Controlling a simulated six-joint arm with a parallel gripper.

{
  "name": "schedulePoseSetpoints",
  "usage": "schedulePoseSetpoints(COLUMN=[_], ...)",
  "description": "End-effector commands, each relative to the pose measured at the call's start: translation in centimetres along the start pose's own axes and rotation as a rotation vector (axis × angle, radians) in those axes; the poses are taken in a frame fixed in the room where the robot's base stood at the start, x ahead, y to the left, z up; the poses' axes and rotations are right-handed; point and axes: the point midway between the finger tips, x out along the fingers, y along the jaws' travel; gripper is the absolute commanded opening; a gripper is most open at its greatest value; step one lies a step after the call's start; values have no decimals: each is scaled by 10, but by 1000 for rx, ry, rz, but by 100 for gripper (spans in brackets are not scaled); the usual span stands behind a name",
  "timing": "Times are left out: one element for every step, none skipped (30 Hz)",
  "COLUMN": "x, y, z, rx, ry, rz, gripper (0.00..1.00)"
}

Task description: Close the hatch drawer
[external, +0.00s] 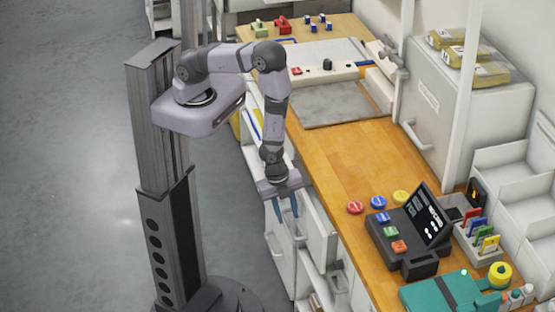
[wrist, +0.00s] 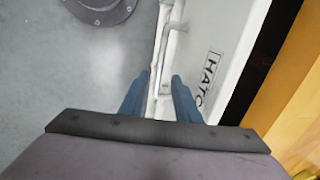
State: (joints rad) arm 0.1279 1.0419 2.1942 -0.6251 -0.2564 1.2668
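The hatch drawer (wrist: 215,50) is a white unit with a label of which "HATC" can be read in the wrist view. A dark gap separates it from the wooden counter, so it appears to stand out from the counter. A pale bar-like handle (wrist: 170,40) runs along its left edge there. In the external view the drawer (external: 280,262) is below my gripper, partly hidden by the fingers. My gripper (external: 286,212) points down with its blue fingers apart. In the wrist view the fingertips (wrist: 160,78) appear on either side of the handle line; contact cannot be told.
The wooden counter (external: 345,150) lies right of the drawer. It carries a dark terminal (external: 408,240), coloured round buttons (external: 355,208), a teal board (external: 440,292) and a card holder (external: 480,240). A grey cabinet (external: 460,120) stands behind. Grey floor is free at left.

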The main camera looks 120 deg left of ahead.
Motion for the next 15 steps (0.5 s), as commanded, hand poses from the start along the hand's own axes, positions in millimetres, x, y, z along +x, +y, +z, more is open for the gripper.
schedulePoseSetpoints(x=[-6, -10, -15, -18, -21, -25, -27, -29, -30, -31, -32, -33, -33, -34, -34], y=[0, 0, 0, 0, 0, 0, 0, 0, 0, 0, 0, 0, 0, 0, 0], z=[-1, -1, 0, 0, 0, 0, 0, 0, 0, 0, 0, 0, 0, 0, 0], rx=[-1, 0, 0, -1, -1, -1, -1, 0, -1, -1, -1, -1, -1, -1, 0], ry=[2, 2, 1, 1, 1, 0, 0, 0, 0, 0, 0, 0, 0, 0, 0], rz=[-1, -1, 0, 0, 0, 0, 0, 0, 0, 0, 0, 0, 1, 1, 1], gripper=[29, 29, 29, 29, 29, 29, 29, 29, 29, 29, 29, 29, 29, 29, 29])
